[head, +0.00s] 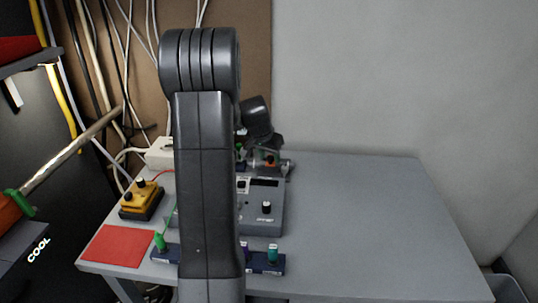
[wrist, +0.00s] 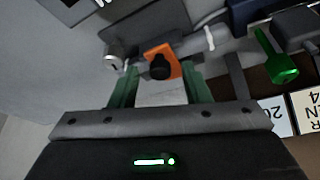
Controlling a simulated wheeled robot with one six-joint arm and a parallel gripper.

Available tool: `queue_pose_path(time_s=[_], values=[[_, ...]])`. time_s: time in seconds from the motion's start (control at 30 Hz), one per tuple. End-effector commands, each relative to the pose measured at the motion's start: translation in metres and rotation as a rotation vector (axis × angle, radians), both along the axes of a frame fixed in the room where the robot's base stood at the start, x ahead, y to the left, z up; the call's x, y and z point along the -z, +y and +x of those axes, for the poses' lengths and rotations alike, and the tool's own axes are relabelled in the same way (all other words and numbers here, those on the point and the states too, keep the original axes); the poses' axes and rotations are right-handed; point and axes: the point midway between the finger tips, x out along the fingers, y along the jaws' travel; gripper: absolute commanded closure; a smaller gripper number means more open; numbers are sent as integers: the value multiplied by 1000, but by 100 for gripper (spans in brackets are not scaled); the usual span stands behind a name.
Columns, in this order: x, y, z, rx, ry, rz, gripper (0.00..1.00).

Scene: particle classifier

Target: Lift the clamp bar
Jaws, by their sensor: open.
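In the wrist view, a grey bar (wrist: 191,46), which looks like the clamp bar, runs across the top with an orange block and black knob (wrist: 160,66) on it. The two green fingers of my gripper (wrist: 161,82) are apart, one on each side of the orange block. I cannot tell whether they touch the bar. In the head view, a small orange part (head: 268,160) shows at the back of the table, just below my dark wrist. My own arm hides much of the apparatus there, and the fingers are not clear.
The grey table (head: 370,220) is clear on the right. A grey control box (head: 264,217), a yellow box (head: 142,200), a red mat (head: 117,246) and a dark rack with coloured pieces (head: 265,263) stand near my arm. A green-handled item (wrist: 276,62) is right of the fingers.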

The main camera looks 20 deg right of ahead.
Motion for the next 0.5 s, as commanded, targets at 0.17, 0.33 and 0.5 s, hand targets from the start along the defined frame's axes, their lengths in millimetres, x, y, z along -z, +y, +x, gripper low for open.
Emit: queue_pose_path(time_s=[0.17, 0.33, 0.5], values=[[0, 0, 0, 0, -1, -1, 57], [0, 0, 0, 0, -1, -1, 88], [-1, 0, 0, 0, 0, 0, 100]])
